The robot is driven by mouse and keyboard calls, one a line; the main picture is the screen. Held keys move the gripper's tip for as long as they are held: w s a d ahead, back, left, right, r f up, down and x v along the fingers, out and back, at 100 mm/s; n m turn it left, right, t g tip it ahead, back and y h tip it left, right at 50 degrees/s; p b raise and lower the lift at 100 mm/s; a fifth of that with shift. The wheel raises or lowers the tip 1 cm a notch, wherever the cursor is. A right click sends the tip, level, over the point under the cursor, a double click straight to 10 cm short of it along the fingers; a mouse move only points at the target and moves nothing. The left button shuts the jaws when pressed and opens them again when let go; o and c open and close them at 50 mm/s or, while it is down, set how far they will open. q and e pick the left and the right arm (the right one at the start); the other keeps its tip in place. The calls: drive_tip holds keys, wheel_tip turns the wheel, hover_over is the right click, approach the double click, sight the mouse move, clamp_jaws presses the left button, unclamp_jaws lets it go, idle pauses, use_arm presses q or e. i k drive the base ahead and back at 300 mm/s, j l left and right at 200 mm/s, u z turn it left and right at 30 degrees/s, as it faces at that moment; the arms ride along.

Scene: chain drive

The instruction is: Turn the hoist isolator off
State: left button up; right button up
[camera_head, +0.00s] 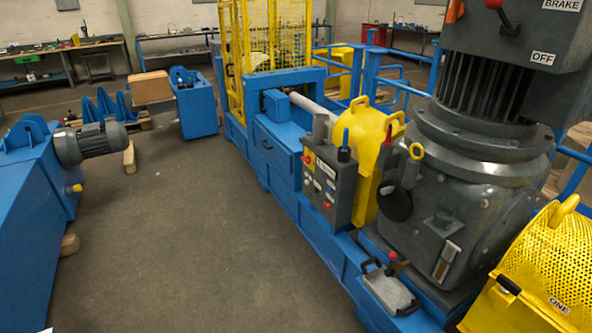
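No part is clearly labelled as the hoist isolator, so I cannot tell which it is. A grey housing (543,32) at the top right bears BRAKE and OFF labels and a black lever with a red knob (494,4). It is cut off by the top edge. Neither of my grippers shows.
A large grey motor (463,205) stands on the blue frame, with a perforated yellow guard (550,262) at the lower right. A red-knobbed lever on a plate (391,291) sits low in front. A blue machine (30,215) is at left. The floor (200,240) between is clear.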

sight(307, 160)
drive_tip(key=i+j, duration=0.2)
drive_tip(key=i, duration=0.6)
drive_tip(key=i+j+u, duration=0.1)
drive_tip(key=i+j, duration=0.15)
drive_tip(key=i, duration=0.5)
drive_tip(key=i+j, duration=0.15)
drive_tip(key=i, duration=0.65)
drive_tip(key=i+j+u, duration=0.1)
drive_tip(key=i, duration=0.7)
